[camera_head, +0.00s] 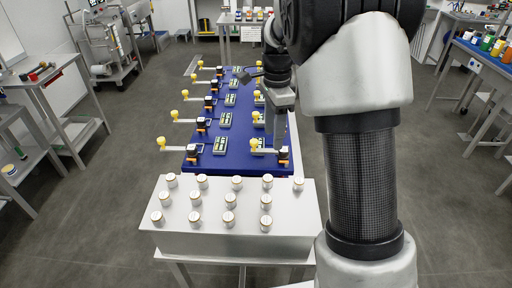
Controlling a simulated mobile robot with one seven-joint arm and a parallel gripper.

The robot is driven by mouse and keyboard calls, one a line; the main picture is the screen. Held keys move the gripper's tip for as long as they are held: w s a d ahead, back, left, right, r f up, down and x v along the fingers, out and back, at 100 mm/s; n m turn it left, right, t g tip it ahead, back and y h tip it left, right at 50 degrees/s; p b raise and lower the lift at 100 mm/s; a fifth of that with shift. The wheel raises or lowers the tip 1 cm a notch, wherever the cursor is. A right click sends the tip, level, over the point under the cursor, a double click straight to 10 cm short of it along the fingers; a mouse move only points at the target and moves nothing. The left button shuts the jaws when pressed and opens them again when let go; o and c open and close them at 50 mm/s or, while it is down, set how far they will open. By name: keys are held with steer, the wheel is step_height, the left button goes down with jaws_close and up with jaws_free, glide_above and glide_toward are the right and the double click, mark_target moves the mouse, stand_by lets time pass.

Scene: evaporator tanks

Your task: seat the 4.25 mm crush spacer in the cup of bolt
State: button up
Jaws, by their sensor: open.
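My gripper (280,126) hangs over the right side of a blue bench (240,167), with its grey hand above it. The fingers are small and partly merge with the background; nothing is visibly held between them. Several white lidded jars (229,218) stand upright on a pale block in front of the bench, well nearer than my gripper. I cannot make out the crush spacer, the bolt or its cup at this size. My arm hides part of the right side of the bench.
Bench fixtures with yellow knobs (174,115) line both sides of the bench, with green-faced gauges (219,146) between them. The pale block (215,246) has bare top around the jars.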

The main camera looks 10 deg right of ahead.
glide_above(268, 177)
steer(key=shift+m, duration=0.4)
steer(key=f, duration=1.3)
steer(key=shift+s+d+f, duration=0.2)
steer(key=shift+d+f, duration=0.1)
steer(key=shift+d, duration=0.05)
steer(key=shift+w+a+f+p, duration=0.1)
steer(key=shift+a+f+p, duration=0.1)
steer(key=shift+f, duration=1.15)
steer(key=shift+w+a+f+p, duration=0.1)
steer(key=shift+f+p, duration=0.1)
steer(key=shift+f, duration=1.15)
steer(key=shift+c, duration=0.4)
steer(key=c, duration=1.1)
